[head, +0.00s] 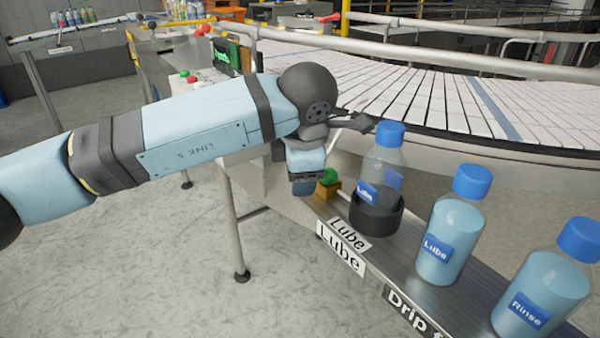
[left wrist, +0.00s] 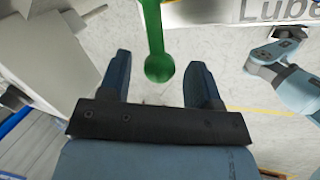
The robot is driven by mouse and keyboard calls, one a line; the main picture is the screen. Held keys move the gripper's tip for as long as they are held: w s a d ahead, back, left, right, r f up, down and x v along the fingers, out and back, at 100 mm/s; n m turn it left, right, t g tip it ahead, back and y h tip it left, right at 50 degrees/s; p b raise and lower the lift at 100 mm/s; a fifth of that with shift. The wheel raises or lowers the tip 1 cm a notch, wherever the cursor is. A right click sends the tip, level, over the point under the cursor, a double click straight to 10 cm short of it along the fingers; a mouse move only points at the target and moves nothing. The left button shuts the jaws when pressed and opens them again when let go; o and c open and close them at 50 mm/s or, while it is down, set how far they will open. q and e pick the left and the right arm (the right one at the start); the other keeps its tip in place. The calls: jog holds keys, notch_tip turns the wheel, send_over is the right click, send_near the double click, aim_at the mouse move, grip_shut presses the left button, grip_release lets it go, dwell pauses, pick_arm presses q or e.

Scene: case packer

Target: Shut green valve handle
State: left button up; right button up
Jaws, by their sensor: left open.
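The green valve handle (head: 330,176) shows at the side of the metal bench, by a brass-coloured fitting, just behind the Lube label. In the left wrist view the handle (left wrist: 158,55) is a green bar with a rounded end pointing toward my gripper. My left gripper (head: 303,187) is beside the handle, on its left in the head view. In the left wrist view its two fingers (left wrist: 158,80) are apart, with the handle's rounded end in the gap near the fingertips. Contact with either finger cannot be told. My right gripper is not in view.
A Lube bottle (head: 384,165) stands in a black cup (head: 376,212) close to the handle. Another Lube bottle (head: 452,228) and a Rinse bottle (head: 545,285) stand along the ledge. A conveyor (head: 450,95) curves behind. Open floor lies left of the bench.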

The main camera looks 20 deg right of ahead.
pick_arm(q)
jog(key=v, duration=1.2)
jog(key=shift+r+p, duration=0.35)
